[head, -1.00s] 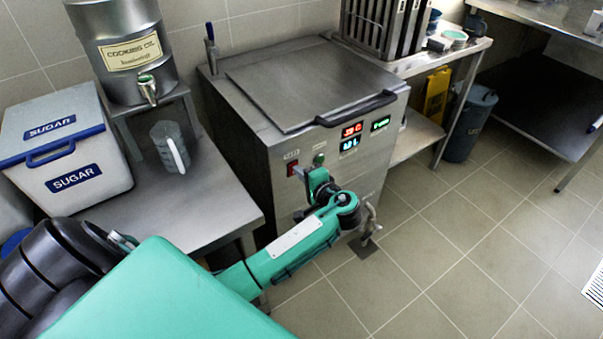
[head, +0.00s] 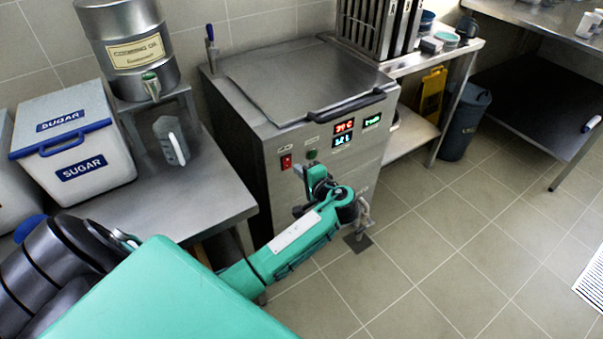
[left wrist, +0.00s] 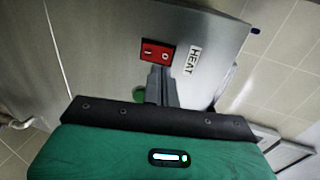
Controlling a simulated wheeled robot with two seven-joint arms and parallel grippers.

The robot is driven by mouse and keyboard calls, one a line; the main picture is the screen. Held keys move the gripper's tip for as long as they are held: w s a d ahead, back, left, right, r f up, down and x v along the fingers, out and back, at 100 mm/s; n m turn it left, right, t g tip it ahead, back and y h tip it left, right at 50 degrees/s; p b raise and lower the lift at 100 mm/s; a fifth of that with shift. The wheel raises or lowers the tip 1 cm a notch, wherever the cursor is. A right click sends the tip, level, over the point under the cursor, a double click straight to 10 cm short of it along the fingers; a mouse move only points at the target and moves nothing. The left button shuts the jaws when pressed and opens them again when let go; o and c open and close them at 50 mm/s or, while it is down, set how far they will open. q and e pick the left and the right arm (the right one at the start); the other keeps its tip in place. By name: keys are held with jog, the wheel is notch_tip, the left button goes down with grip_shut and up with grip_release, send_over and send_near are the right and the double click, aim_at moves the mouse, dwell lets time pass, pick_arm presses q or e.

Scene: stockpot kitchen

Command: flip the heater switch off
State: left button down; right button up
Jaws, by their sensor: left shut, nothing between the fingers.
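The heater switch (head: 286,161) is a small red rocker on the front of the steel fryer-like unit (head: 255,155). In the left wrist view the red switch (left wrist: 157,52) carries I and O marks, beside a HEAT label (left wrist: 193,60). My left gripper (head: 299,174) is in front of the panel, just below and right of the switch in the head view. In the left wrist view its fingers (left wrist: 159,72) are shut and empty, with their tips at the switch's lower edge. I cannot tell whether they touch it. My right gripper is not in view.
Lit displays (head: 343,132) and a lid handle (head: 347,106) are on the unit. A drain tap (head: 364,212) sticks out low at its front. A steel table (head: 205,205) on the left bears a sugar bin (head: 75,185) and a jug (head: 170,140).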

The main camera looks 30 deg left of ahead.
pick_arm(q)
jog(key=r+v, duration=0.1)
jog(key=v, duration=0.8)
jog(key=shift+r, duration=0.45)
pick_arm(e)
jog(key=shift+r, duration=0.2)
pick_arm(q)
jog(key=shift+d, duration=0.2)
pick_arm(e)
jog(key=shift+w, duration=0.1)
